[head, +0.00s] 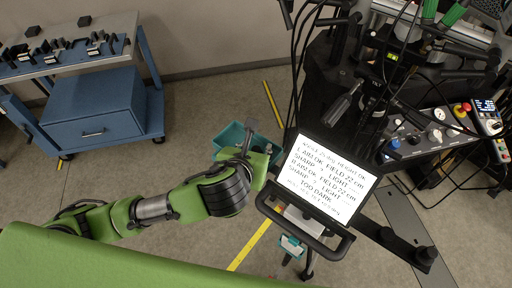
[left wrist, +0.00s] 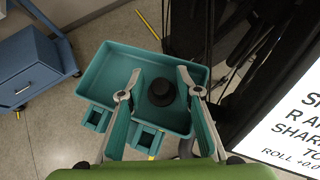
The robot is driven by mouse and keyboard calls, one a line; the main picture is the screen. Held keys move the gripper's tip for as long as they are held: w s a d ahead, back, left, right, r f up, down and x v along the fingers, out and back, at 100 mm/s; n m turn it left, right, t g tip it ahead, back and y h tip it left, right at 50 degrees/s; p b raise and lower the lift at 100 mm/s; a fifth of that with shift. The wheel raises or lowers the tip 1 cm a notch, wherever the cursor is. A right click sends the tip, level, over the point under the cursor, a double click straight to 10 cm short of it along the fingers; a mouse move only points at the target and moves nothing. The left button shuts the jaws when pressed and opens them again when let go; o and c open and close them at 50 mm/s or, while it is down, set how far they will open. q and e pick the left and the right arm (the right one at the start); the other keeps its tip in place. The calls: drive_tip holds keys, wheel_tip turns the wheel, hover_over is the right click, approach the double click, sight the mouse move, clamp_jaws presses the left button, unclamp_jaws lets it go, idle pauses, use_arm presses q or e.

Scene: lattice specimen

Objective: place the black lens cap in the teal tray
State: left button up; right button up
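The teal tray (left wrist: 98,75) fills the middle of the left wrist view; in the head view it shows partly behind my left gripper (head: 247,138). The round black lens cap (left wrist: 161,92) is inside the tray's large compartment and looks to lie on its floor. My left gripper (left wrist: 159,84) is open above the tray, one finger on each side of the cap, with a visible gap to it on both sides. The cap cannot be made out in the head view. My right gripper is not in view.
A lit screen with text (head: 328,178) stands close to the right of my left gripper. Behind it is dark equipment with hanging cables and a control panel (head: 436,140). A blue cart (head: 95,108) with small dark items stands at the left. Floor shows between the cart and tray.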

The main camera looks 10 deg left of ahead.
use_arm(q)
drive_tip(key=v, duration=0.5)
drive_tip(key=shift+s+d+r, duration=0.1)
drive_tip(key=shift+s+r, duration=0.15)
drive_tip(key=shift+s, duration=0.05)
drive_tip(key=p+v, duration=0.6)
drive_tip(key=shift+s, duration=0.1)
